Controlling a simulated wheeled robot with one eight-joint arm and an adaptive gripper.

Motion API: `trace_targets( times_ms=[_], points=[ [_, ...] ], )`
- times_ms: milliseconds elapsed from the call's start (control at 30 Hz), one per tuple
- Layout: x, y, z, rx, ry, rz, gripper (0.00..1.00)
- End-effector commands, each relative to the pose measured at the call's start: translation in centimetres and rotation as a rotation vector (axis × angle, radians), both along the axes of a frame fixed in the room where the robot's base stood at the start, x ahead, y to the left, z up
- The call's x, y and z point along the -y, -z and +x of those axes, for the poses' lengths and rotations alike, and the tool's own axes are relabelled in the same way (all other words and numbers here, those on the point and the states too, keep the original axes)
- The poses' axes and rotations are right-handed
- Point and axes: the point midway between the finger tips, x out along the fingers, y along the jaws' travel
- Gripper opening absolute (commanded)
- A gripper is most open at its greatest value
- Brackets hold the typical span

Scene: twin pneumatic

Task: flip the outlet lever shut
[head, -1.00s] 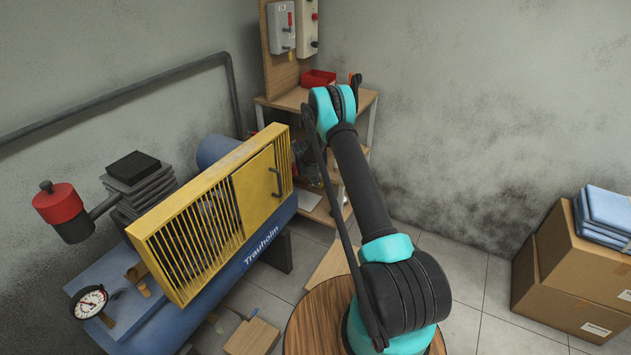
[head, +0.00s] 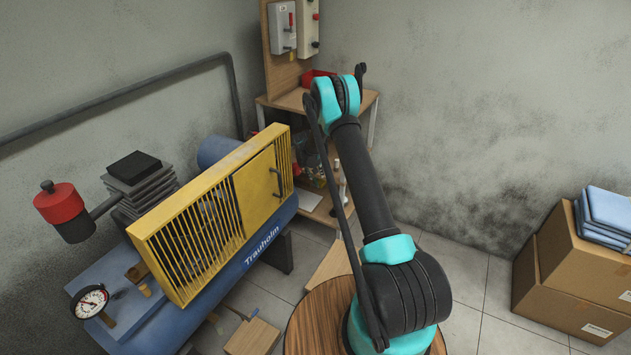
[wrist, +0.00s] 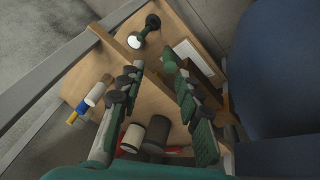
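I cannot make out the outlet lever in either view. The compressor has a blue tank (head: 262,246) marked Trauholm and a yellow slatted guard (head: 190,240). A dark blue rounded surface, apparently the tank's end, fills the right of the wrist view (wrist: 285,75). My gripper (wrist: 153,72) shows in the wrist view with its two green and black fingers apart and nothing seen held. It is over or in front of a wooden shelf beside the blue surface; the exact height is unclear. In the head view my arm hides the gripper.
The wooden shelf (wrist: 82,80) holds dark cylinders (wrist: 155,135), a pale and blue cylinder (wrist: 95,97) and a green lamp-like item (wrist: 143,34). A wooden bench (head: 283,101) stands in the corner. A pressure gauge (head: 89,301) is at left, cardboard boxes (head: 565,270) at right.

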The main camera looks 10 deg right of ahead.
Motion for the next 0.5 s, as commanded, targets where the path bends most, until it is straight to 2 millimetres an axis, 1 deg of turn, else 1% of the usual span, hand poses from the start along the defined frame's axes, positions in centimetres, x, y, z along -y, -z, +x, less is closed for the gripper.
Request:
trace_targets(
  times_ms=[33,100,233,333,500],
  points=[
    [0.0,-1.1,-0.1,0.0,0.0,0.0,0.34],
    [0.0,-2.4,0.0,0.0,0.0,0.0,0.34],
    [0.0,-4.3,0.0,0.0,0.0,0.0,0.34],
    [0.0,-5.3,0.0,0.0,0.0,0.0,0.34],
    [0.0,-5.9,0.0,0.0,0.0,0.0,0.34]
  ],
)
